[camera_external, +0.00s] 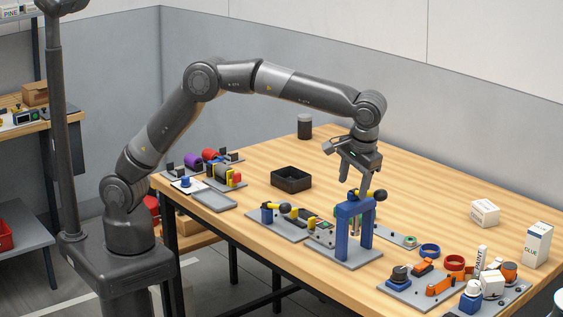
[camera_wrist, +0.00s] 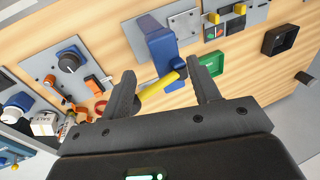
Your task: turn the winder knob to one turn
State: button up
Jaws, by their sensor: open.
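The winder is a blue upright stand (camera_external: 367,232) on a grey plate, with a yellow piece and a dark round knob (camera_external: 380,195) at its top. My gripper (camera_external: 358,180) points down just above the top of the stand, fingers apart. It also shows in the wrist view (camera_wrist: 163,77), open. I cannot tell whether a finger touches the knob.
A plate with a yellow-and-black lever (camera_external: 298,213) lies left of the stand. A plate with a dark knob (camera_external: 400,273) and orange parts lies front right, near small bottles and boxes. A black open tray (camera_external: 291,179) stands behind. The table's right rear is mostly clear.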

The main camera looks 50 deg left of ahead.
aim_at(400, 269)
jog(key=d+f+n+h, duration=0.1)
jog(key=d+f+n, duration=0.15)
jog(key=d, duration=0.35)
jog(key=w+d+f+n+h, duration=0.1)
jog(key=d+f+n, duration=0.1)
jog(key=d+n, duration=0.25)
jog(key=d+f+n+h, duration=0.1)
jog(key=d+f+n, duration=0.1)
jog(key=d, duration=0.4)
jog(key=shift+g, duration=0.4)
notch_tip(400, 269, down, 11)
jog(key=shift+d+r, duration=0.1)
jog(key=shift+r, duration=0.05)
jog(key=shift+c, duration=0.6)
jog(key=c, duration=0.9)
